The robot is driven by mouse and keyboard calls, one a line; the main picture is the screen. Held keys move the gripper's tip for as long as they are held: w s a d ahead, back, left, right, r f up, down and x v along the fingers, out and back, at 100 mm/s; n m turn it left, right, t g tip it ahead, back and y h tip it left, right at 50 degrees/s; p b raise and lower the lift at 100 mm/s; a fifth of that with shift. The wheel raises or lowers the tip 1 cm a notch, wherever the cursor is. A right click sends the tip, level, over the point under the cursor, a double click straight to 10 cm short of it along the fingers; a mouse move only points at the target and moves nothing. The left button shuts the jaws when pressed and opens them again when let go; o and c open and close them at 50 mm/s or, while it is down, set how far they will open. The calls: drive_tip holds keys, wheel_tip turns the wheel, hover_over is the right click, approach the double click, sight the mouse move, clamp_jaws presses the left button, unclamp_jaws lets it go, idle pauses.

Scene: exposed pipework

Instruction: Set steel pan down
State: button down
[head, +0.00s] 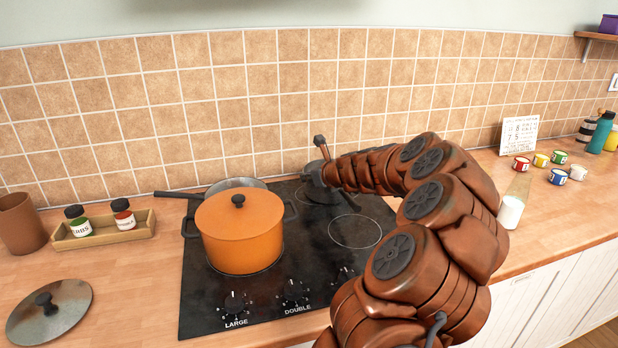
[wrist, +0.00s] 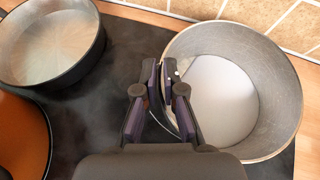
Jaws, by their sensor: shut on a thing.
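The steel pan (wrist: 275,62) is a round grey pan with a bright inner base, at the right of the wrist view. My gripper (wrist: 168,78) is shut on its near left edge; whether on the rim or a handle I cannot tell. In the head view my gripper (head: 314,180) is over the back of the black cooktop (head: 300,270), right of the orange pot. Whether the pan's base touches the cooktop, I cannot tell.
The lidded orange pot (head: 240,245) stands on the cooktop's left. Behind it is another pan (head: 234,184) with a dark handle, also at the wrist view's upper left (wrist: 50,40). The front right ring (head: 355,231) is bare. The tiled wall (head: 260,100) is close behind.

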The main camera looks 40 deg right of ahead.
drive_tip(key=c, duration=1.3)
unclamp_jaws()
drive_tip(key=v, duration=1.2)
drive_tip(key=shift+r, duration=0.1)
drive_tip(key=shift+s, duration=0.1)
